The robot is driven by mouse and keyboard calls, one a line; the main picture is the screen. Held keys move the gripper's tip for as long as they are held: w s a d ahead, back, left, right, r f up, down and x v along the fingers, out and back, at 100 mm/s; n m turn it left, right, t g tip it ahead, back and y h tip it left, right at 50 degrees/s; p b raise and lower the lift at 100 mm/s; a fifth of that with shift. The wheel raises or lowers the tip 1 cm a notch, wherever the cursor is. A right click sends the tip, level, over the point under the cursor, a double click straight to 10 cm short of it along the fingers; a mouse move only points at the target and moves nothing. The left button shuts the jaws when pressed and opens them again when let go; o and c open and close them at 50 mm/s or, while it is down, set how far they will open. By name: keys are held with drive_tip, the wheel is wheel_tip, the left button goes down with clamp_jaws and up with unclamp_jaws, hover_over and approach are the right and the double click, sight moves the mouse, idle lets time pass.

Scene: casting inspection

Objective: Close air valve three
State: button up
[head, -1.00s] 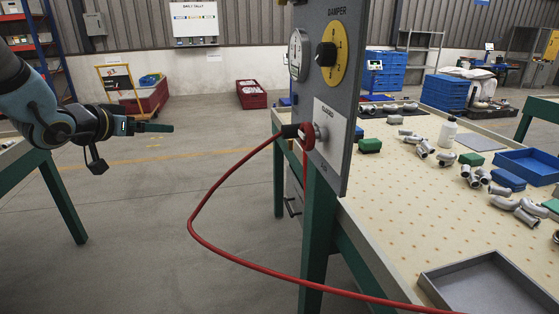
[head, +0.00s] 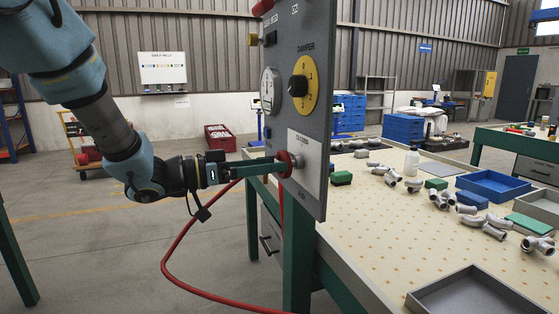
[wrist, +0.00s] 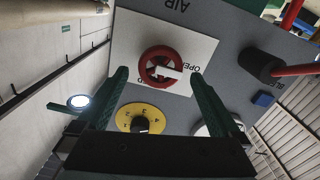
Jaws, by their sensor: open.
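The air valve is a red handwheel (head: 288,163) on a white label plate on the grey upright panel. In the wrist view the red wheel (wrist: 150,60) shows nearly face-on with a pale bar across it; the plate reads "OPEN" and the panel "AIR". I cannot read a valve number. My gripper (head: 278,167) is at the wheel, pointing at the panel. In the wrist view my gripper (wrist: 158,73) is open, one green finger on each side of the wheel, with a visible gap on both sides. Nothing is held.
A yellow damper dial (head: 303,85) and a round gauge (head: 271,90) sit above the valve on the panel. A red hose (head: 172,262) loops below my gripper. A worktable (head: 385,225) with castings and trays stands right of the panel.

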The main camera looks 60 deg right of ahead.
drive_tip(key=shift+x, duration=1.6)
drive_tip(key=c, duration=1.3)
